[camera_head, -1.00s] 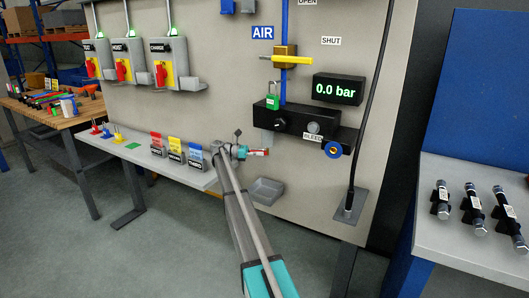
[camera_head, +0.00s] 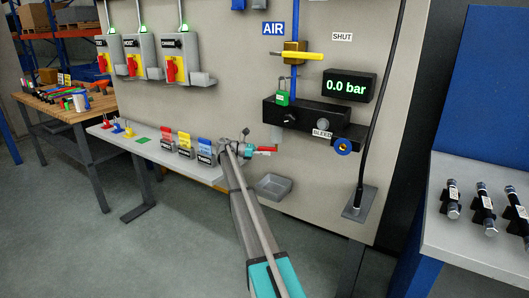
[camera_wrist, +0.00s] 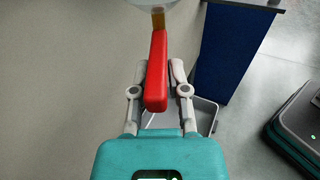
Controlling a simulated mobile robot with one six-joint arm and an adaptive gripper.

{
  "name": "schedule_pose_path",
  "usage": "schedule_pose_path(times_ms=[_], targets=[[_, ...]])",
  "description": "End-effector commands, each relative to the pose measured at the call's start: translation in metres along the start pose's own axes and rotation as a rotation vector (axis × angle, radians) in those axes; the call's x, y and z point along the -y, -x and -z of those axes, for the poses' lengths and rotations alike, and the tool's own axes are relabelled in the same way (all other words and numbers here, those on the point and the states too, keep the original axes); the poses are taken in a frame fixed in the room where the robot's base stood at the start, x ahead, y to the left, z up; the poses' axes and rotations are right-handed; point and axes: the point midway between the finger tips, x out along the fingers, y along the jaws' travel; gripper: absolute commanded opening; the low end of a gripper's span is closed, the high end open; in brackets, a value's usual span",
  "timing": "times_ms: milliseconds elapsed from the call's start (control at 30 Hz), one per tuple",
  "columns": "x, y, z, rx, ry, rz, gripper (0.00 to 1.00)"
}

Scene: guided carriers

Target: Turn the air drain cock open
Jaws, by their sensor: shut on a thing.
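The air drain cock's red lever (camera_head: 264,149) sticks out low in front of the panel, below the black air unit (camera_head: 290,112). In the wrist view the red lever (camera_wrist: 157,75) runs between my two fingers, from a brass stub (camera_wrist: 158,18) under a pale round bowl (camera_wrist: 155,3). My gripper (camera_head: 250,149) reaches it from the left in the head view. In the wrist view my gripper (camera_wrist: 159,70) is shut on the lever, one finger on each side. The pressure display (camera_head: 348,86) reads 0.0 bar.
A yellow handle (camera_head: 303,55) lies level on the air pipe, and a green padlock (camera_head: 282,98) hangs below it. A grey tray (camera_head: 273,193) sits below the lever. Coloured tags stand on a shelf (camera_head: 155,152) at the left.

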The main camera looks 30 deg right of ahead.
Motion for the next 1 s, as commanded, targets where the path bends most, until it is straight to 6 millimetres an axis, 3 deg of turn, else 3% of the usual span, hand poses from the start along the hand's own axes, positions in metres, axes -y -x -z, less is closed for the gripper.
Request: schedule_pose_path(times_ms=[133,467,667,1000], targets=[[0.000,0.012,0.020,-0.070,-0.016,-0.060,0.00],[0.042,0.014,0.001,-0.180,-0.096,-0.077,0.00],[0.085,0.021,-0.011,-0.304,-0.178,-0.087,0.00],[0.172,0.041,-0.032,-0.569,-0.344,-0.056,0.00]])
